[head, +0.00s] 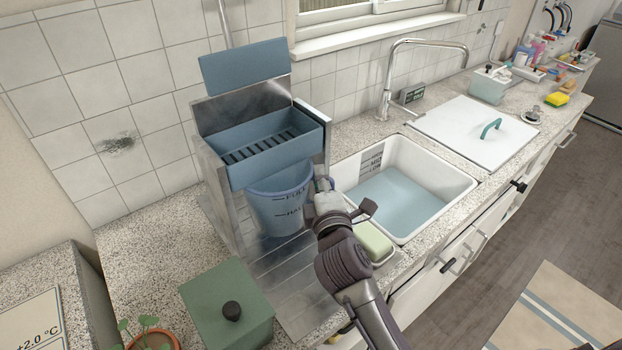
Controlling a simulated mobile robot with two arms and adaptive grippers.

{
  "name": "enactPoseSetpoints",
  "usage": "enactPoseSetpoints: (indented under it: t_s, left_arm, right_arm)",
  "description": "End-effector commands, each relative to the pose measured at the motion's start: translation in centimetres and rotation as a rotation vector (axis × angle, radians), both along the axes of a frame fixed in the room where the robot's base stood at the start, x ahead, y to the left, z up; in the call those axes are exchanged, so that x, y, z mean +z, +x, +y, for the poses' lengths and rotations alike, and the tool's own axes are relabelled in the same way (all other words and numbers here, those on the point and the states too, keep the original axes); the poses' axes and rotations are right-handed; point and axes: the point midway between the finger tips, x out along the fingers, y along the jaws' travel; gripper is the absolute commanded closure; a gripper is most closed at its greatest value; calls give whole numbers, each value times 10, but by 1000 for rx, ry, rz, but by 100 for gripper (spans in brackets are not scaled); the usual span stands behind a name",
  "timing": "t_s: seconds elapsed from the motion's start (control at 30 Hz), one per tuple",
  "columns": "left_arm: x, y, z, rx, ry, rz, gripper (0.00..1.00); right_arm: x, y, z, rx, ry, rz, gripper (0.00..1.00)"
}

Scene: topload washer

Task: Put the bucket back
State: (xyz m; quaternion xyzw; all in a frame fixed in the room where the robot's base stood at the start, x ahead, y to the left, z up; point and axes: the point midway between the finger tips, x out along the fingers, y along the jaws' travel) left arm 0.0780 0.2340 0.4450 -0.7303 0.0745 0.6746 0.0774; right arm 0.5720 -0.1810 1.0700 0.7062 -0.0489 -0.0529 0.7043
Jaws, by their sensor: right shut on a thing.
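The blue bucket (278,212), marked FULL and HALF, is upright against the front of the metal washer housing (222,190), just below its blue slotted tray (262,135). My right gripper (322,186) is at the bucket's right side and is shut on it near the rim. The exact contact is partly hidden by the gripper. I cannot tell whether the bucket's bottom rests on the ribbed metal drainboard (290,270). The blue lid (245,65) above the tray stands raised. My left gripper is out of view.
The sink (450,185) with water is right of my arm, with a soap bar (372,240) at its near edge. A green lidded box (228,300) and a potted plant (153,341) stand in front. A white cover (475,127) lies beyond the sink.

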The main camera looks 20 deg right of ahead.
Motion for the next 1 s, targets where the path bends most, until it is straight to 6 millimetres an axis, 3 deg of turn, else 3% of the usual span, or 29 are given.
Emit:
enactPoseSetpoints:
  t_s: [0.2,0.5,0.9,0.93,1.0]
  left_arm:
    - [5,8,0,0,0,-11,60]
    - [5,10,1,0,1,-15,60]
    - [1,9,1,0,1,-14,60]
    - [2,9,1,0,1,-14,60]
    - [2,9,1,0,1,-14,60]
  right_arm:
    - [1,25,10,1,2,-2,100]
    - [-34,26,9,0,1,0,100]
    - [-40,26,10,1,3,-2,100]
    - [-39,26,9,0,2,-1,85]
    - [-39,25,9,0,2,-1,74]
